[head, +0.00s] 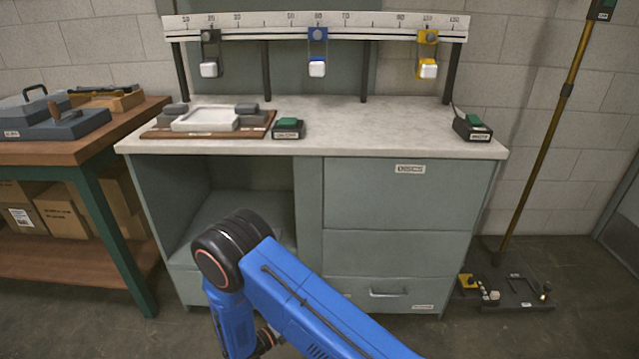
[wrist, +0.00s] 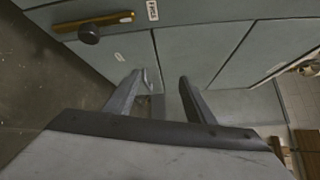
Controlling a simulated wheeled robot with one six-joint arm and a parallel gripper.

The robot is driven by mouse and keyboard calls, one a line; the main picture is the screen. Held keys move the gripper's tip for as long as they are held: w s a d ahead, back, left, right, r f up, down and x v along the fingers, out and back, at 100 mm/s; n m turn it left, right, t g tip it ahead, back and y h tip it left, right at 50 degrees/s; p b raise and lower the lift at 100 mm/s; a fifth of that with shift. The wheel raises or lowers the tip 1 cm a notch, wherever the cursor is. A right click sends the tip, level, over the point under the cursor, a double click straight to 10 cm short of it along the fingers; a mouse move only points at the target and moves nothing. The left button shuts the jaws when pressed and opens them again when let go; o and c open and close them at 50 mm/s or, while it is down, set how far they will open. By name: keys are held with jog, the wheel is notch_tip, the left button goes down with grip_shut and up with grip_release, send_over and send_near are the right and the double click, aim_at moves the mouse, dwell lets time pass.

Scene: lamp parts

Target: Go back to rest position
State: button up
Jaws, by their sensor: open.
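My gripper (wrist: 165,90) shows in the wrist view with its two grey fingers apart and nothing between them. Beyond the fingers are grey-green cabinet panels. In the head view my blue arm reaches up from the bottom edge and bends at a black joint, in front of the cabinet (head: 408,195). The gripper itself is hidden or out of frame in the head view. I cannot tell how far the fingers are from the cabinet.
The marble-topped bench (head: 380,125) carries a wooden board (head: 155,132) with a white tray (head: 205,119), and two green-button boxes, left (head: 288,129) and right (head: 471,127). A ruled rail (head: 270,20) holds three sliders above. A wooden side table (head: 60,150) stands left. A pole on a dark base (head: 515,290) stands right.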

jog(key=s+d+r+m+g+y, duration=0.1)
jog(key=s+d+r+m+g, duration=0.2)
jog(key=d+r+m+g, duration=0.6)
jog(key=s+d+r+m+g+y, duration=0.2)
jog(key=d+r+m+g, duration=0.1)
jog(key=d+r+m, duration=1.35)
jog(key=s+d+r+m+t+y, duration=0.2)
jog(key=s+d+r+m+y, duration=0.2)
jog(key=s+r+m, duration=0.4)
jog(key=s+d+r+m+t+y, duration=0.2)
jog(key=s+d+r+m+y, duration=0.2)
jog(key=s+r+m, duration=0.4)
jog(key=s+r+y, duration=0.1)
jog(key=s, duration=0.6)
jog(key=shift+s+r+t+y, duration=0.2)
jog(key=shift+s+t+y, duration=0.1)
jog(key=shift+s, duration=0.1)
jog(key=shift+d, duration=0.1)
